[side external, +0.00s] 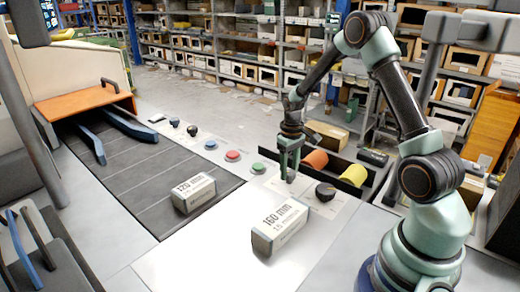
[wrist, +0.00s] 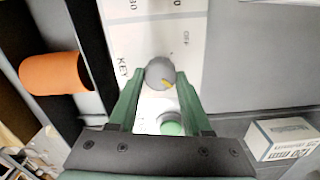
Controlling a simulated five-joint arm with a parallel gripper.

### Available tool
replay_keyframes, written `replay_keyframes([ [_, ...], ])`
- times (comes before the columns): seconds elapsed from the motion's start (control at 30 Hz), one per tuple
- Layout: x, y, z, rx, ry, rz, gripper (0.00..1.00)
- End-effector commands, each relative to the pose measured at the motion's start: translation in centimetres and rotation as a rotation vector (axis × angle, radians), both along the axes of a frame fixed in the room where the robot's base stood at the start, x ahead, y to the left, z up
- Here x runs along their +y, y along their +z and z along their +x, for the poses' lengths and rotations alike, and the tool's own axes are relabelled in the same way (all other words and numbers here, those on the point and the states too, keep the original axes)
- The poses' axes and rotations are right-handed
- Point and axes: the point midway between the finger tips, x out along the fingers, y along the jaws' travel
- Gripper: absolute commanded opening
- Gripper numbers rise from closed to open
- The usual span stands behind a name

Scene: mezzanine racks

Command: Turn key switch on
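The key switch is a round grey knob (wrist: 158,72) with a yellow mark in the wrist view. It sits on a white panel strip (wrist: 145,38) beside the printed words KEY and OFF, and the yellow mark is at its lower right edge. My gripper (wrist: 162,82) is open, with its green fingers on either side of the knob; contact cannot be told. In the side view my gripper (side external: 290,177) points down at the panel and hides the switch. A green button (wrist: 171,127) shows between the fingers and also in the side view (side external: 258,168).
A black dial (side external: 325,191) stands right of my gripper; red (side external: 232,155) and other controls lie left. Two white boxes, 160 mm (side external: 279,228) and 120 mm (side external: 194,194), stand in front. A dark tray holds orange (side external: 316,159) and yellow (side external: 353,176) cylinders behind.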

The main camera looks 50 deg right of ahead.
Motion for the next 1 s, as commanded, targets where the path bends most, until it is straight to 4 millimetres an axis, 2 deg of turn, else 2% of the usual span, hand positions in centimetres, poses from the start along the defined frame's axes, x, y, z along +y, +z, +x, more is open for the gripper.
replay_keyframes([
  [0.03, -0.3, -0.1, -0.1, -0.003, -0.008, -0.002, 0.64],
  [0.07, -0.3, -0.1, -0.1, -0.003, -0.008, -0.002, 0.76],
  [0.1, -0.3, -0.1, -0.1, -0.002, -0.007, -0.001, 0.79],
  [0.47, -0.2, 0.4, 0.0, -0.003, -0.003, -0.002, 0.79],
  [0.57, -0.2, 1.4, 0.1, -0.005, -0.002, -0.002, 0.79],
  [1.0, -0.3, 9.8, 0.1, -0.005, -0.004, -0.002, 0.79],
])
